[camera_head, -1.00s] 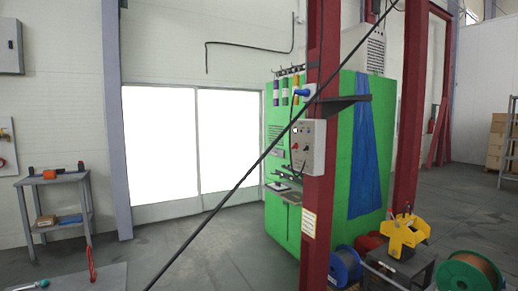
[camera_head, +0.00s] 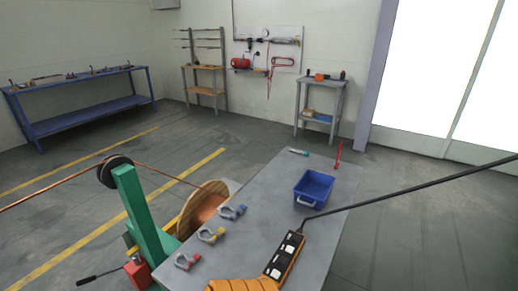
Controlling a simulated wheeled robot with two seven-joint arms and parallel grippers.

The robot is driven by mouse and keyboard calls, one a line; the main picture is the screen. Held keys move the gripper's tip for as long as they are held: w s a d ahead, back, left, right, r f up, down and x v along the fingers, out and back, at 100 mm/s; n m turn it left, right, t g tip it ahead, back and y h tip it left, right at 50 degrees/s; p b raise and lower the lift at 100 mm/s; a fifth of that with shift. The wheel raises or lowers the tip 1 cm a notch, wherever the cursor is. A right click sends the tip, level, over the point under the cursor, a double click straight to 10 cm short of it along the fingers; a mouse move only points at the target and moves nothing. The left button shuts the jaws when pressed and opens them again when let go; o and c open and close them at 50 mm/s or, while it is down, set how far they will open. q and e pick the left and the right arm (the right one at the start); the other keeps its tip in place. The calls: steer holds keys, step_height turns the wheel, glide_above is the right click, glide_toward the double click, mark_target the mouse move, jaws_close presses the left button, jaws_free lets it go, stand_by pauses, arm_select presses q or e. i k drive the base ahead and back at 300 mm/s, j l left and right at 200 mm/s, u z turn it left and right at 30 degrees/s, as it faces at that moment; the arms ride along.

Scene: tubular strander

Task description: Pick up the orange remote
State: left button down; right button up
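The orange remote (camera_head: 284,257) lies on the grey table (camera_head: 262,205) in the lower middle of the head view. It has an orange casing with a black face and pale buttons. A black cable (camera_head: 410,193) runs from its far end up to the right edge of the picture. A ribbed orange piece (camera_head: 243,285) is at its near end, cut off by the bottom edge. Neither of my grippers is in view.
A blue bin (camera_head: 313,188) stands on the table beyond the remote. Several shackles (camera_head: 211,236) lie along its left side. A red upright tool (camera_head: 338,155) is at the far edge. A green stand (camera_head: 139,216) and wooden reel (camera_head: 203,208) are left of the table.

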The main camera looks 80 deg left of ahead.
mark_target(273, 264)
steer(key=j+u, duration=0.15)
steer(key=u, duration=2)
steer(key=l+u, duration=0.2)
steer(key=l, duration=0.2)
